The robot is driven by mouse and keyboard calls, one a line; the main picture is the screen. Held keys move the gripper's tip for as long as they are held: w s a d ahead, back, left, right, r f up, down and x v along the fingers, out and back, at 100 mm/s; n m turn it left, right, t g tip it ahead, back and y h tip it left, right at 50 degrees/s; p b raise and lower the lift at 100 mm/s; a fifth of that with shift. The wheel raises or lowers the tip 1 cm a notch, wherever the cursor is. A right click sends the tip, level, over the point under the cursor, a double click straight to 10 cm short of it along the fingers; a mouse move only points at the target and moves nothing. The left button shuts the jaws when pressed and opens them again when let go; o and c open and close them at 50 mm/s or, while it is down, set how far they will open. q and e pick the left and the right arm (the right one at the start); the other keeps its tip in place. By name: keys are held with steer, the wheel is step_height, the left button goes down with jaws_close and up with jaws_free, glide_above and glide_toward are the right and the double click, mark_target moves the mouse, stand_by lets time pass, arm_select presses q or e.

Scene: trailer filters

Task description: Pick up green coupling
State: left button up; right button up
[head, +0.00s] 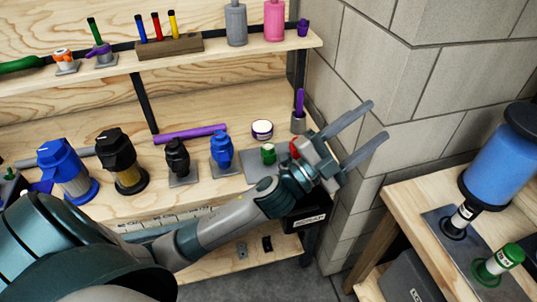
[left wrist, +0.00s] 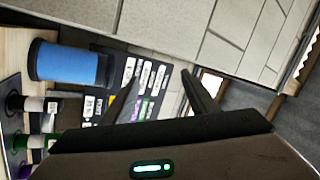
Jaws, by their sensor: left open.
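A green coupling (head: 498,262) with a white label lies tilted on a grey plate on the wooden table at the right. It also shows at the lower left of the left wrist view (left wrist: 40,143), partly cut off by my gripper's body. A smaller green cylinder (head: 268,153) stands on a grey plate on the workbench. My left gripper (head: 376,121) is open and empty, with its fingers pointing right in front of the block wall. It is above and left of the green coupling, well apart from it. My right gripper is not in view.
A black coupling (head: 459,218) and a large blue filter (head: 497,160) stand near the green coupling. The grey block wall (head: 400,80) is close beside my gripper. Several blue and black filter parts line the workbench (head: 120,206).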

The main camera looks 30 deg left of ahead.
arm_select(q)
steer(key=s+d+r+m+g+h, duration=0.1)
steer(key=s+d+m+g+h, duration=0.3)
steer(key=m+g, duration=0.6)
steer(key=s+d+r+m+g+h, duration=0.2)
steer(key=d+m+g+h, duration=0.5)
steer(key=m, duration=0.6)
steer(key=w+a+f+m+g+y, duration=0.2)
steer(key=a+f+m+g+y, duration=0.25)
steer(key=a+f+y, duration=0.55)
steer(key=w+a+r+y, duration=0.1)
steer(key=a+y, duration=0.5)
steer(key=a, duration=0.6)
steer(key=w+a+r+n+t+y, duration=0.1)
steer(key=w+a+y, duration=0.2)
steer(key=a, duration=1)
steer(key=y, duration=0.3)
steer(key=shift+r, duration=0.35)
